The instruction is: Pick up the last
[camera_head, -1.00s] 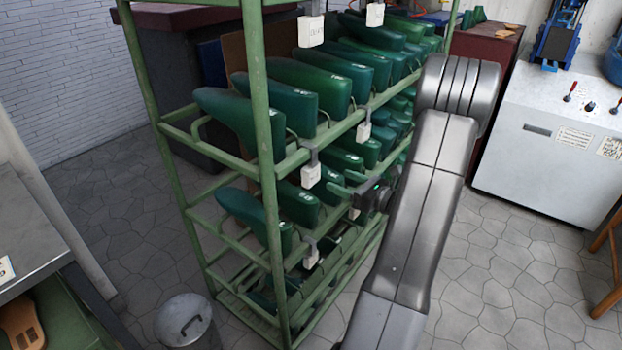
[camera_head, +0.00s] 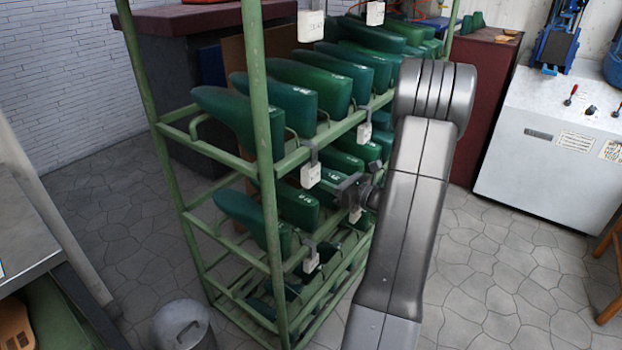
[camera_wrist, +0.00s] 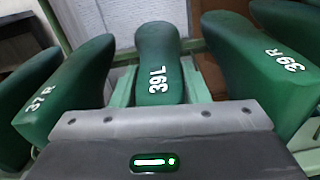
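Green shoe lasts stand in rows on a green metal rack (camera_head: 266,130). In the wrist view, a last marked 39 L (camera_wrist: 160,62) is centred straight ahead, its heel end towards me. A last marked 39 R (camera_wrist: 262,60) is on its right, and one whose mark looks like 37 R (camera_wrist: 70,80) is on its left. My gripper (camera_head: 346,188) is at the rack's middle shelf, by the ends of the lasts. Its grey front bar covers the bottom of the wrist view. The fingertips are not clear, and I cannot tell whether it touches 39 L.
White tags (camera_head: 310,174) hang from the shelf rails close to my gripper. The rack's front post (camera_head: 262,150) stands to the left. A grey bin (camera_head: 182,326) is at the rack's foot. A white machine (camera_head: 550,150) stands right, with open stone floor before it.

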